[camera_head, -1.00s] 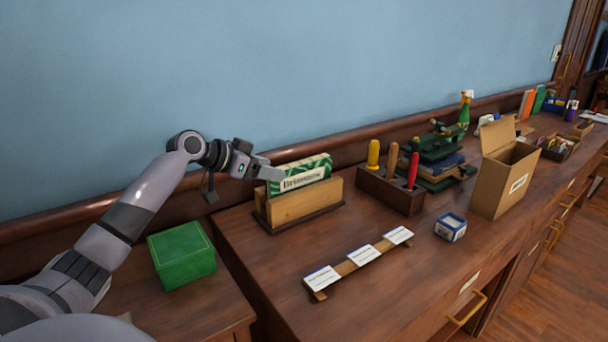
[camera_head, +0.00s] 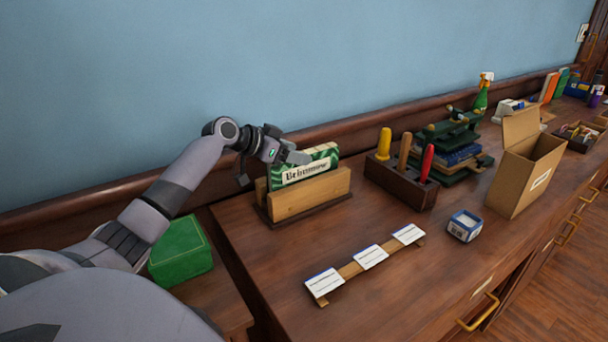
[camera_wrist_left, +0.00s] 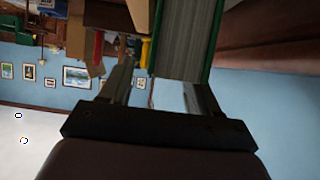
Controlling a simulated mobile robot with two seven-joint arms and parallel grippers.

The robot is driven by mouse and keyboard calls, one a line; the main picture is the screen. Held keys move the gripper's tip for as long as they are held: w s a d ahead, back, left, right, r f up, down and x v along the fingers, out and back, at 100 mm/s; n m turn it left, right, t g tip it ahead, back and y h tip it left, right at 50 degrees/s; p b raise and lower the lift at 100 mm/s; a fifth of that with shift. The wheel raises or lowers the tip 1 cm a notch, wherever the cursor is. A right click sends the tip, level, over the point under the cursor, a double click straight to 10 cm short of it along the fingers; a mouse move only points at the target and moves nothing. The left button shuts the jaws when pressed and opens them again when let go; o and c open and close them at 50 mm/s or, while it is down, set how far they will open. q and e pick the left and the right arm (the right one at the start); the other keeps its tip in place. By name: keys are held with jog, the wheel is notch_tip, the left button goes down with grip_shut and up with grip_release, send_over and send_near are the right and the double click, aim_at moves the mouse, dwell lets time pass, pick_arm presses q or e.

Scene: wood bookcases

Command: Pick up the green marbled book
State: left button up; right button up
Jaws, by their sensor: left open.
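The green marbled book (camera_head: 322,162) stands upright in a wooden holder (camera_head: 312,197) on the dark wood counter, with a pale title label on its front. My left gripper (camera_head: 298,157) is open at the book's upper left end and overlaps that corner in the head view. In the left wrist view, the book (camera_wrist_left: 182,40) shows its page edges between green covers, just beyond the open fingers (camera_wrist_left: 160,92). The fingers lie on either side of its line; contact cannot be told. My right gripper is not in view.
A tool block (camera_head: 398,188) with several handles stands right of the holder. A label strip (camera_head: 350,268), a small blue-white box (camera_head: 464,226) and an open carton (camera_head: 520,178) are on the counter. A green box (camera_head: 180,250) sits lower left, below my arm. The blue wall is close behind.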

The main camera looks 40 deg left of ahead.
pick_arm(q)
jog(key=shift+x, duration=1.05)
grip_shut()
dwell(0.5)
jog(key=shift+a+r, duration=0.1)
jog(key=shift+r, duration=0.05)
